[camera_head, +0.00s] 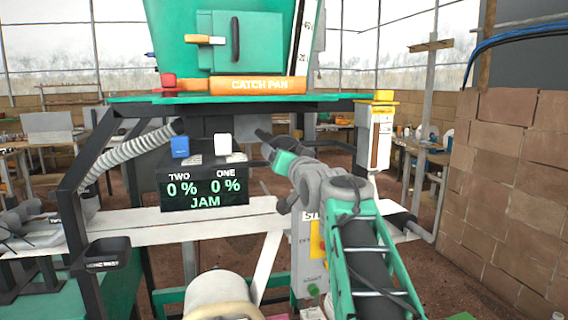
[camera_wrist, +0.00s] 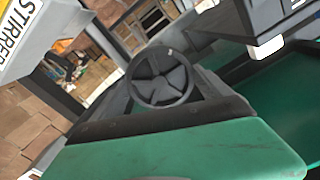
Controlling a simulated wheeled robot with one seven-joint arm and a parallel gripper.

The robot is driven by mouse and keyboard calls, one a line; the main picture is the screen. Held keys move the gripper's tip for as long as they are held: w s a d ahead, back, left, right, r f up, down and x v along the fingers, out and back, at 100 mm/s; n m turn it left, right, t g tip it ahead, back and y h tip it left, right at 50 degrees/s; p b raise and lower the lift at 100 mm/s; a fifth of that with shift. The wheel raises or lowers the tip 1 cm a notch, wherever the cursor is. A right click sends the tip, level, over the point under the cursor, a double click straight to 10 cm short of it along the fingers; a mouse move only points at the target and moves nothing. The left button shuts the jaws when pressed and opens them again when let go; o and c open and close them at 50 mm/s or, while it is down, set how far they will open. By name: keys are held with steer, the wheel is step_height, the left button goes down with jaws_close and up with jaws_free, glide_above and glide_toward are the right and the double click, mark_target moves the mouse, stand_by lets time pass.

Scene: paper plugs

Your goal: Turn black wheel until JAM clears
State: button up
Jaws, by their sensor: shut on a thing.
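The black wheel (camera_wrist: 162,77), round with spokes, shows in the wrist view between the two dark fingers of my gripper (camera_head: 266,137). My gripper is shut on the wheel, with a finger at either side of its rim. In the head view my gripper reaches in under the green machine, right of the display, and I cannot make out the wheel there.
A blue block (camera_head: 180,146) and a white block (camera_head: 222,144) sit above the display. A grey ribbed hose (camera_head: 128,152) hangs at left. A brick wall (camera_head: 508,165) stands at right.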

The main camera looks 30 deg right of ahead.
steer(key=n+b, duration=0.2)
steer(key=n, duration=0.2)
steer(key=shift+n, duration=0.3)
steer(key=o, duration=1.2)
steer(key=shift+b, duration=0.3)
